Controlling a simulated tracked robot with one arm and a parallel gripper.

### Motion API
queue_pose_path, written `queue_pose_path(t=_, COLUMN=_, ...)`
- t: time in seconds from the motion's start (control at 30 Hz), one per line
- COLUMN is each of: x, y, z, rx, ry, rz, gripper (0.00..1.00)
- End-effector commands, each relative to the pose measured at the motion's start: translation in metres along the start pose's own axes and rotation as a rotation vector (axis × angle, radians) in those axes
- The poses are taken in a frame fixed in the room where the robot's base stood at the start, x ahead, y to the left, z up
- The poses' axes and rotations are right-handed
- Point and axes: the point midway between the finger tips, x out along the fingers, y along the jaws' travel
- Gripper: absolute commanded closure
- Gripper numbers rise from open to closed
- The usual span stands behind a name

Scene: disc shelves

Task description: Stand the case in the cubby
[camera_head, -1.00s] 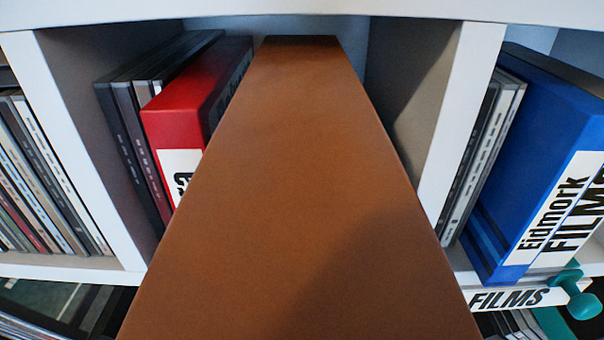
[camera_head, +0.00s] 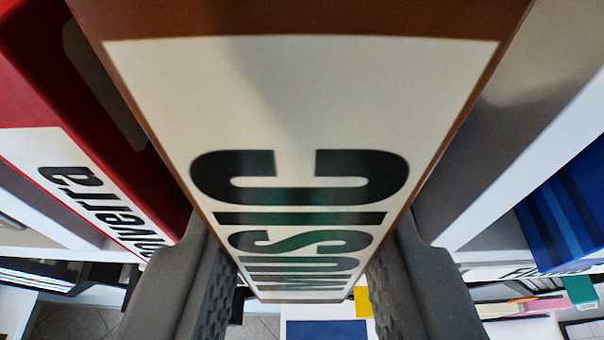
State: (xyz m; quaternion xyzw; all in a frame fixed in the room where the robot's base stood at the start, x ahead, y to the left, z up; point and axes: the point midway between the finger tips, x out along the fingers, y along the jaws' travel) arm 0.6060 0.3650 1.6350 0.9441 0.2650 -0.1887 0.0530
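The case is a brown box (camera_head: 300,15) with a white label reading MUSIC. It stands in the cubby between a red case on its left and the cubby's right wall (camera_head: 515,150). I look steeply down its spine. My gripper (camera_head: 304,225) straddles the lower part of the spine, with one dark finger along each side. The fingers are about a case width apart. Slim gaps show beside the spine's lower end, but I cannot tell whether the pads touch the case. The case's back and base are hidden.
The red case (camera_head: 90,190) stands close on the left. Blue cases (camera_head: 575,205) fill the neighbouring cubby on the right. Below the shelf, tiled floor (camera_head: 75,322) shows at the lower left. A teal object (camera_head: 582,292) is at the lower right.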

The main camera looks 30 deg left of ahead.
Motion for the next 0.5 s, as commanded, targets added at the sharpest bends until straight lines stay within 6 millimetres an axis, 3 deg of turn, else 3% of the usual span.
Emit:
queue_pose_path(t=0.23, x=0.012, y=0.0, z=-0.007, rx=0.0, ry=0.002, rz=0.0, gripper=0.98)
queue_pose_path(t=0.5, x=0.015, y=0.0, z=0.002, rx=0.001, ry=0.003, rz=-0.001, gripper=0.98)
